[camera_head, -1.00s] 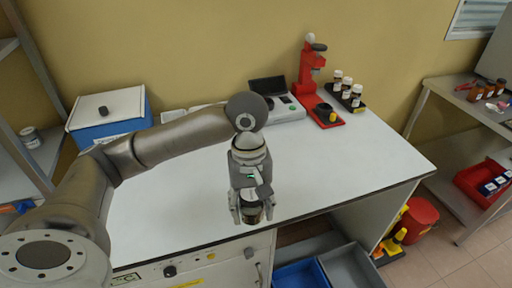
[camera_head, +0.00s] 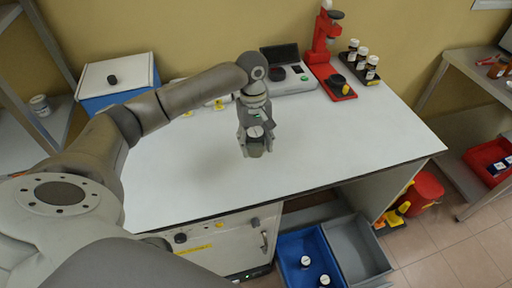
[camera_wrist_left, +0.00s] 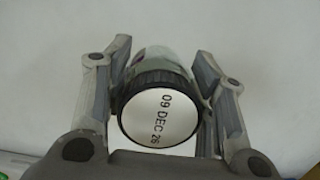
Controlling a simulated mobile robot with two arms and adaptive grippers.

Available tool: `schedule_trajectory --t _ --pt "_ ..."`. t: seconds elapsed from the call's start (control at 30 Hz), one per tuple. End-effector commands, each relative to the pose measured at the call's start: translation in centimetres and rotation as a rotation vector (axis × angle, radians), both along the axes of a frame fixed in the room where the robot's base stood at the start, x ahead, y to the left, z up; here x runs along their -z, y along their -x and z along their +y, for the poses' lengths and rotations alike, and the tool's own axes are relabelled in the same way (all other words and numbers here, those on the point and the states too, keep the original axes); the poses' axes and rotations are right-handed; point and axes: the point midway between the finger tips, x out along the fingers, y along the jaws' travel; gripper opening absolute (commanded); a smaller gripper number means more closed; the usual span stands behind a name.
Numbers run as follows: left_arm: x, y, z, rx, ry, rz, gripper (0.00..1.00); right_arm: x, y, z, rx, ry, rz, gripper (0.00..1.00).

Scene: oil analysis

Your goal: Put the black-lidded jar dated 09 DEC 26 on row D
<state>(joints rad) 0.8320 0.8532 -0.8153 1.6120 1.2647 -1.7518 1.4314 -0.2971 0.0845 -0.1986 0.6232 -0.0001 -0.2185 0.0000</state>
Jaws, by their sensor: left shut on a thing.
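My left gripper (camera_head: 256,148) is over the white bench top, with its fingers pointing down. It is shut on a black-lidded jar (camera_wrist_left: 158,92). In the left wrist view the jar sits between the two fingers, its lid facing the camera. The white lid label reads 09 DEC 26. In the head view the gripper mostly hides the jar, and whether it touches the bench cannot be told. My right gripper is not in view. No row marked D can be made out.
The white bench (camera_head: 330,150) is clear around the gripper. At its back stand a blue box with a white lid (camera_head: 117,82), a grey instrument (camera_head: 292,80), a red press (camera_head: 322,45) and several jars (camera_head: 362,62). Below, a blue bin (camera_head: 290,250) holds two jars, beside a grey bin (camera_head: 352,250).

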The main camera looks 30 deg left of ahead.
Motion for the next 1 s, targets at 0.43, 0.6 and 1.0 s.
schedule_trajectory --t 0.43,0.6,1.0 --pt "3.7 -1.7 1.1 0.000 -0.002 0.001 0.22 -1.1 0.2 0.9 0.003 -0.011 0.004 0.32" --pt "5.3 -1.7 1.1 0.001 -0.001 -0.002 0.22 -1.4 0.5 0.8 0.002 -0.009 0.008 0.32" --pt "5.7 -1.7 1.1 0.001 0.000 -0.002 0.57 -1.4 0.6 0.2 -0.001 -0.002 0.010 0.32"
